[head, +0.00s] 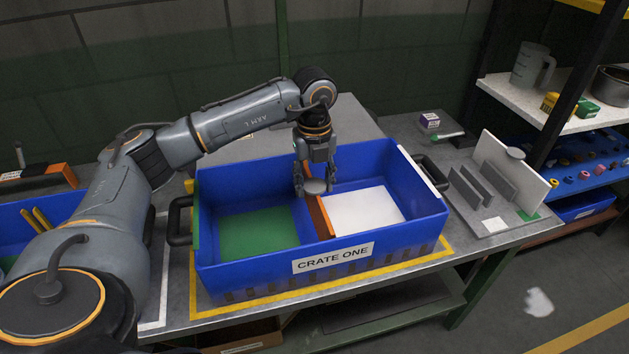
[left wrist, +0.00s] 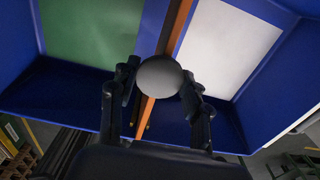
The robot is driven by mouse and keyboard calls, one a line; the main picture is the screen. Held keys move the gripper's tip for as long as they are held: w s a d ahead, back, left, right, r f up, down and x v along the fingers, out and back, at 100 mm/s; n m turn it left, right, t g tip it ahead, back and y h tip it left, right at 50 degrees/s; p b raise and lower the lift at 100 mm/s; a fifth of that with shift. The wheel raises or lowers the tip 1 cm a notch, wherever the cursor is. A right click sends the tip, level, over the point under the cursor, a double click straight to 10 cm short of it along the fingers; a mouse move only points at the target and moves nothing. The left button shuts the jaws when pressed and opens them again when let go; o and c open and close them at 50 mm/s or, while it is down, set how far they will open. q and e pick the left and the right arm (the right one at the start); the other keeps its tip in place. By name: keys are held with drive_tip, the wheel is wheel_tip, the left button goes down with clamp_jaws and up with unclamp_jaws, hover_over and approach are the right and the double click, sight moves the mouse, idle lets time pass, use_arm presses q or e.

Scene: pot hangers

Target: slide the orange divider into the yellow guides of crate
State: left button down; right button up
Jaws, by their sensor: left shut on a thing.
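The orange divider (head: 321,216) stands inside the blue crate (head: 243,262) labelled CRATE ONE, between a green floor panel (head: 255,234) and a white floor panel (head: 365,209). My left gripper (head: 315,186) is over the crate, shut on the round grey knob (head: 316,187) at the divider's top. In the left wrist view the knob (left wrist: 159,77) sits between the fingers, and the orange divider (left wrist: 176,28) runs lengthwise below it. I cannot make out the yellow guides or whether the divider's edges are in them. My right gripper is not in view.
Black handles (head: 179,222) stick out from the crate's ends. To the right stand a grey slotted rack (head: 470,190) with a white panel (head: 515,170) and a small purple box (head: 429,120). Another blue bin (head: 50,210) lies at the left behind my arm.

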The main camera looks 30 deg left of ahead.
use_arm(q)
drive_tip(key=shift+f+b, duration=0.85)
drive_tip(key=shift+f, duration=0.55)
drive_tip(key=c, duration=0.6)
unclamp_jaws()
drive_tip(key=shift+o, duration=0.2)
wheel_tip(320, 180, up, 12)
drive_tip(key=shift+r, duration=0.1)
